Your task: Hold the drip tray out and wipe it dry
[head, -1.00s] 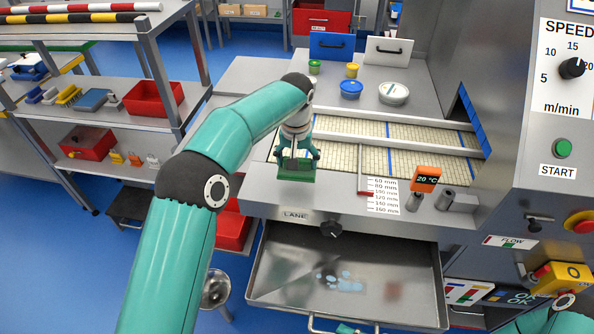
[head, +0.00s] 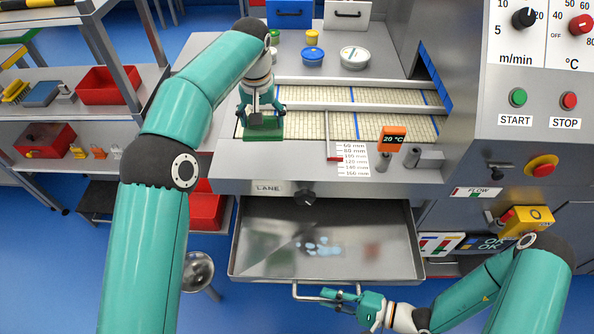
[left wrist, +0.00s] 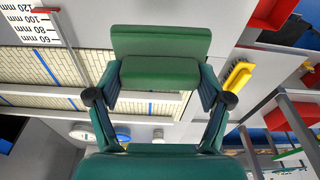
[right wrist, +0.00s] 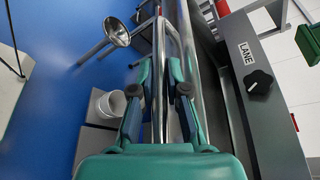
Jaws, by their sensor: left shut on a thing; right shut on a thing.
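The drip tray (head: 238,258) is a shallow metal drawer, pulled out below the machine front. Pale blue wet spots (head: 322,246) lie on its floor near the middle. My right gripper (head: 330,295) is shut on the bar handle (head: 302,298) at the tray's front; the bar also runs between its fingers in the right wrist view (right wrist: 161,60). My left gripper (head: 262,108) is shut on a green block-like pad (head: 263,131), above the machine's front ledge left of the tiled belt. The pad fills the middle of the left wrist view (left wrist: 157,60). I cannot tell whether it touches the ledge.
A black LANE knob (head: 307,197) projects above the tray. A metal stool (head: 198,271) stands on the floor left of the tray.

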